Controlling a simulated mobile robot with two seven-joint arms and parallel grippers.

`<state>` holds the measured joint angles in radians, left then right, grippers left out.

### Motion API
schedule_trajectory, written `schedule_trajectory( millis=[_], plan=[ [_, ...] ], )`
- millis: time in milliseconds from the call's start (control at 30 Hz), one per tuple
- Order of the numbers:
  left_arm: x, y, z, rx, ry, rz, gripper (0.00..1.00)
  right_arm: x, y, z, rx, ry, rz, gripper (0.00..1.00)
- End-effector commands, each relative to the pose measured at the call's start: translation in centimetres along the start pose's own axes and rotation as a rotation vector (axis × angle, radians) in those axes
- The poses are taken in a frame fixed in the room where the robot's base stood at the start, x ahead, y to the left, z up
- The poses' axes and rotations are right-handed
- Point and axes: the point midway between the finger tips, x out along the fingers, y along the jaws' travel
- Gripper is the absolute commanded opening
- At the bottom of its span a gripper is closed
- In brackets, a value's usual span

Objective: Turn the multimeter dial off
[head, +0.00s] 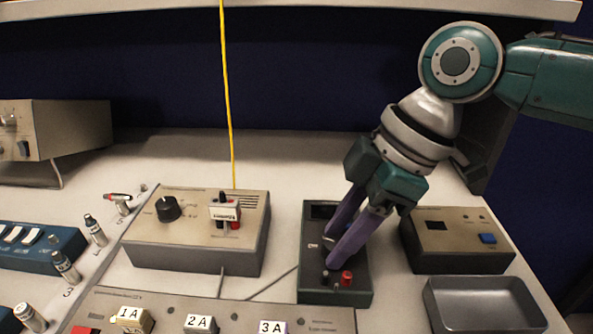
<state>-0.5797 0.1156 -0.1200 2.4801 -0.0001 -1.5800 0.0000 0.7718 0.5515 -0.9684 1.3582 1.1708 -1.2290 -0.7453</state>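The multimeter appears to be the dark grey-green box (310,285) at centre right, with a dark display at its far end and black and red terminals at its near end. My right gripper (331,246) reaches down onto it from the upper right. Its two purple fingers stand apart, with their tips low over the middle of the face. The dial is mostly hidden by the fingers, so its setting does not show. I cannot tell whether the fingers touch or grip it. My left gripper is not in view.
A beige box (190,255) with a black knob (168,208) stands to the left. A box with a blue button (488,238) and an empty grey tray (485,305) are at right. A panel with labelled switches (200,322) lies in front. A yellow cord (227,90) hangs behind.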

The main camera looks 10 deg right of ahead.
Motion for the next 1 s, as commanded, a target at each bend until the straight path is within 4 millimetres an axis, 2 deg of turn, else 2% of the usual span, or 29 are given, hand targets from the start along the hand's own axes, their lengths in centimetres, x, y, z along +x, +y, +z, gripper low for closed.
schedule_trajectory(
  millis=[33, 167, 467, 567, 900, 1000],
  plan=[
    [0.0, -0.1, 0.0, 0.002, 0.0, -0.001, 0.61, 0.0, 0.0, 0.0, 0.0, 0.0, 0.0, 0.51],
    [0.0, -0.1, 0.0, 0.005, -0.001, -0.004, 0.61, 0.0, 0.0, 0.0, 0.001, 0.0, 0.0, 0.65],
    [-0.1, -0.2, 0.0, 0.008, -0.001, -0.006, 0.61, -0.3, 0.0, 0.0, 0.001, 0.0, 0.001, 0.66],
    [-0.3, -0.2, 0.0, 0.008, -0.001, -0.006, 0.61, -1.5, 0.1, 0.0, 0.001, 0.002, 0.003, 0.66],
    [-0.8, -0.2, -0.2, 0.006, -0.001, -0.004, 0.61, -8.1, 0.1, 0.0, 0.0, 0.0, 0.004, 0.66],
    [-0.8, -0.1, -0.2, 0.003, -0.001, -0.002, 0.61, -9.3, 0.1, 0.0, 0.001, 0.001, 0.003, 0.66]
  ],
)
